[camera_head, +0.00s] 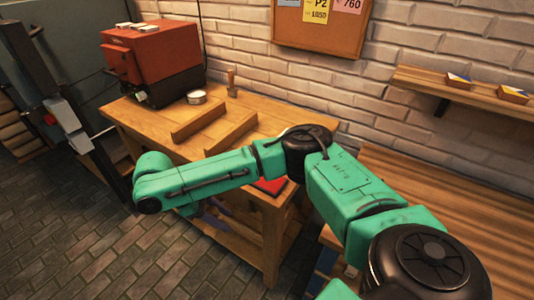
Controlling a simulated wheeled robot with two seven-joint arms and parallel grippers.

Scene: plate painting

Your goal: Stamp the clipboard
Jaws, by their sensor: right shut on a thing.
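I cannot make out a clipboard. A small upright object with a wooden handle (231,82) stands on the wooden workbench (262,104) near the wall; it may be a stamp, but I cannot tell. A flat red item (270,185) shows partly below my right forearm at the bench's front corner. My right arm bends across the bench, and its wrist hangs low in front of the bench's front edge. The right gripper (190,208) is mostly hidden by the wrist. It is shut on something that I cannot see. My left gripper is not in view.
A red and black machine (152,62) and a round white tin (196,97) stand at the back left of the bench. Two wooden rails (228,134) lie mid-bench. A wall shelf (480,92) holds small boxes. Brick floor is free at lower left.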

